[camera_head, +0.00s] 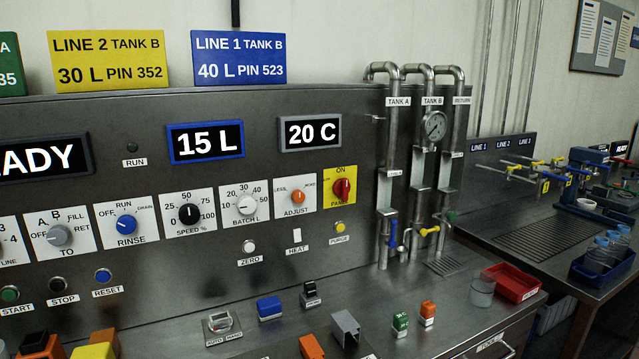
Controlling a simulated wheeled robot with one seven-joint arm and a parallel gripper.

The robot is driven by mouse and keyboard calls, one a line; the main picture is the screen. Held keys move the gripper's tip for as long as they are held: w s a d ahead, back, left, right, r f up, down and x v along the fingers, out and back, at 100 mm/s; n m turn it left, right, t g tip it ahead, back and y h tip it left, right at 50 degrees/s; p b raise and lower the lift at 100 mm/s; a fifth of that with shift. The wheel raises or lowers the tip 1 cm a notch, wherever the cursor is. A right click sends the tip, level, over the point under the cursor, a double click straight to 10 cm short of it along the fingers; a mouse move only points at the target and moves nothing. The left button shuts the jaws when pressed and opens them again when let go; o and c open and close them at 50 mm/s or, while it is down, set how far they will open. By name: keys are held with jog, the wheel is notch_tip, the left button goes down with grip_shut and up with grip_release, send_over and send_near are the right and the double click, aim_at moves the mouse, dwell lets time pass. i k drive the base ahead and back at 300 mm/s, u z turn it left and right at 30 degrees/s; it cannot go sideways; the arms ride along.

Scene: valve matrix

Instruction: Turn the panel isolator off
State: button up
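The panel isolator is a red rotary knob (342,189) on a yellow plate (351,200) at the right end of the panel's row of dials. The plate reads ON above the knob, and a partly covered word that looks like PANEL is below it. The knob's grip looks roughly upright, towards ON. The small lettering at the plate's left is too small to read. I do not make out my gripper in this view, and nothing touches the knob.
An orange adjust knob (298,197) is just left, and a yellow purge button (339,227) is below. Vertical pipes with a gauge (435,126) stand to the right. Small blocks, including a blue one (269,307), and a red tray (513,283) are on the bench.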

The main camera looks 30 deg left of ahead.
aim_at(341, 186)
jog(key=u, duration=1)
jog(key=i, duration=0.9)
jog(key=u, duration=0.75)
